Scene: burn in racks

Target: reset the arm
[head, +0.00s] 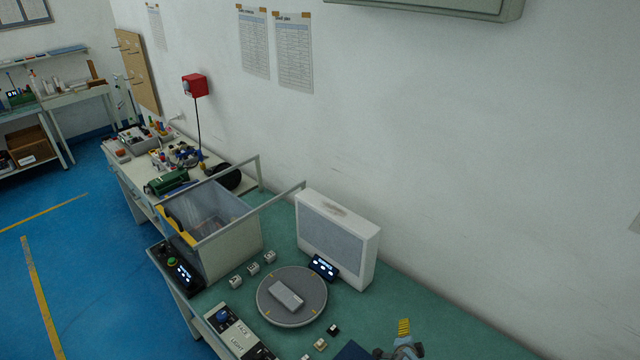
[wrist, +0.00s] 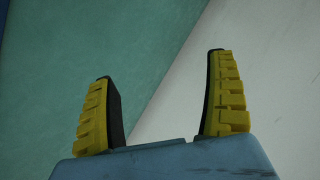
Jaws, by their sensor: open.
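My gripper (wrist: 160,105) shows in the wrist view with its two yellow-ridged fingers spread apart and nothing between them. Behind the fingers are a green surface on the left and a plain white surface on the right. In the head view a small part of my gripper (head: 404,338), with a yellow fingertip, shows at the bottom edge, right of the round plate. Most of the arm is out of view there.
A round grey turntable (head: 312,312) with a light block (head: 286,294) stands on the green bench. A white panel box (head: 335,240), a clear-walled bin (head: 215,238) and several small cubes are around it. The wall is behind; the bench right of the white box looks mostly clear.

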